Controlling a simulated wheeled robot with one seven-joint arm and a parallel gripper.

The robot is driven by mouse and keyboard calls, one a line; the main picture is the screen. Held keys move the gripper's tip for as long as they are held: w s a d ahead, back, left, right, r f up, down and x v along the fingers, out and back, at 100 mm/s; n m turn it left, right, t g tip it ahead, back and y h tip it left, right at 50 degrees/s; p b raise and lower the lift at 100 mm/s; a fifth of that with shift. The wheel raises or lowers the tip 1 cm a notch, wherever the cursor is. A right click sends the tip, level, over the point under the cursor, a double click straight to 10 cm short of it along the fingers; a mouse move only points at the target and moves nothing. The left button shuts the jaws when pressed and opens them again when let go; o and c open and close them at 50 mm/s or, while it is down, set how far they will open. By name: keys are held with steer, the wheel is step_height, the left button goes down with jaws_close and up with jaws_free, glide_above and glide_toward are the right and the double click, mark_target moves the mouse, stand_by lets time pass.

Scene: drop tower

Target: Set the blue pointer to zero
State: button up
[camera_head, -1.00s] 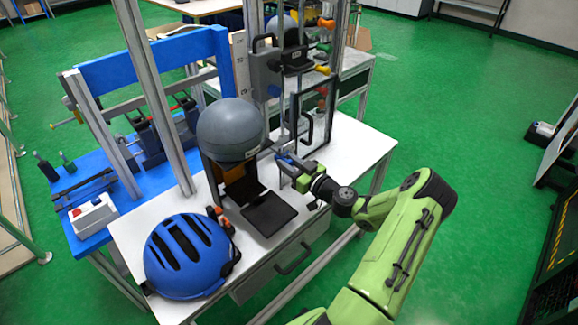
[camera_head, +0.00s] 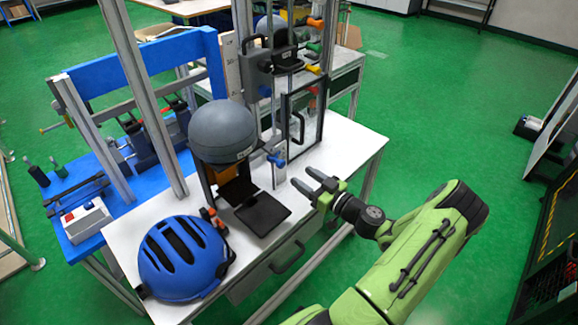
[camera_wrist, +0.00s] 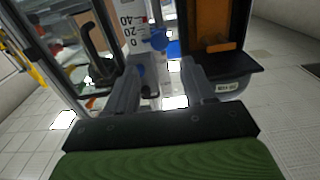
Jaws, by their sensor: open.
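The blue pointer (camera_head: 276,160) is a small blue piece low on the drop tower, just right of the grey ball's holder.
A grey ball (camera_head: 222,132) sits above a black open plate (camera_head: 262,213). A blue helmet (camera_head: 183,258) lies at the white table's front left. A clear framed door (camera_head: 303,118) with a black handle stands open behind my gripper. The table's right part (camera_head: 350,145) is clear.

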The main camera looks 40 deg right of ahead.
steer(key=s, duration=0.5)
steer(key=shift+s, duration=0.4)
steer(key=shift+w, duration=0.1)
steer(key=w+a+r+n+g+y+p, duration=0.1)
steer(key=a+r+n+g+y+p, duration=0.2)
steer(key=a, duration=0.4)
steer(key=w+a+r+n+g+p, duration=0.1)
steer(key=w+a+r+g, duration=0.1)
steer(key=a+r+g, duration=0.35)
steer(key=w+a+r+n+g+y+p, duration=0.15)
steer(key=a+g, duration=0.25)
steer(key=a, duration=0.6)
steer(key=s+a+r+m+h+p, duration=0.2)
steer(key=s+a+r+m, duration=0.1)
steer(key=s+r, duration=0.4)
steer(key=s+a+r+m+h+p, duration=0.3)
steer(key=s+a+r, duration=0.2)
steer(key=r, duration=0.5)
steer(key=s, duration=0.2)
steer(key=shift+s, duration=0.4)
steer(key=shift+a+r, duration=0.1)
steer(key=shift+r, duration=0.05)
